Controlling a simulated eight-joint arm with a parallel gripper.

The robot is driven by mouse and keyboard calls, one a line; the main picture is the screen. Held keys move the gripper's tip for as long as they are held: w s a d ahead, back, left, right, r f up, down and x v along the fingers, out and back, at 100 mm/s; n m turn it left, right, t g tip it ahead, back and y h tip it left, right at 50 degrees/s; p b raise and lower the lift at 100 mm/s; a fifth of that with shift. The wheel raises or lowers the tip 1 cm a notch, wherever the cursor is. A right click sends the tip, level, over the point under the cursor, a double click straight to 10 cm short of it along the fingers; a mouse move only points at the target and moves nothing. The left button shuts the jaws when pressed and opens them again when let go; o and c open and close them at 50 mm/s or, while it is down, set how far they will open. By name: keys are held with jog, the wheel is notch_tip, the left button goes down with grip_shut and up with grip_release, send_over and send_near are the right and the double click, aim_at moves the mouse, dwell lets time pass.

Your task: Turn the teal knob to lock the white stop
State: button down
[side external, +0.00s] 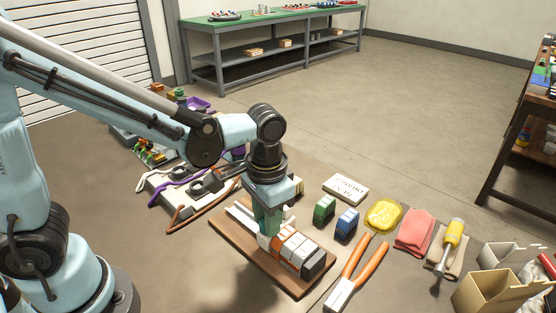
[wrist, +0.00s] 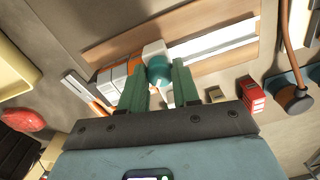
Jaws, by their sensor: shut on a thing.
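The teal knob (wrist: 159,70) shows in the wrist view between the two green fingers of my gripper (wrist: 160,76), which is shut on it. The knob sits against the white stop (wrist: 153,48), at the end of a row of white and orange blocks (wrist: 118,76) on a pale rail (wrist: 215,44). The white stop (side external: 264,241) shows just below the fingers. Whether the knob is turned I cannot tell.
The rail lies on a brown board (side external: 240,258). Right of it are orange-handled pliers (side external: 358,272), green (side external: 324,209) and blue (side external: 347,222) blocks, a yellow item (side external: 383,215) and a red cloth (side external: 415,232). Cables and a grey device (side external: 205,185) lie behind left.

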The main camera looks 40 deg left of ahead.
jog(key=m, duration=0.5)
jog(key=shift+m, duration=2.5)
jog(key=c, duration=0.8)
grip_release()
jog(key=shift+r, duration=0.1)
notch_tip(320, 180, up, 12)
jog(key=shift+s, duration=0.2)
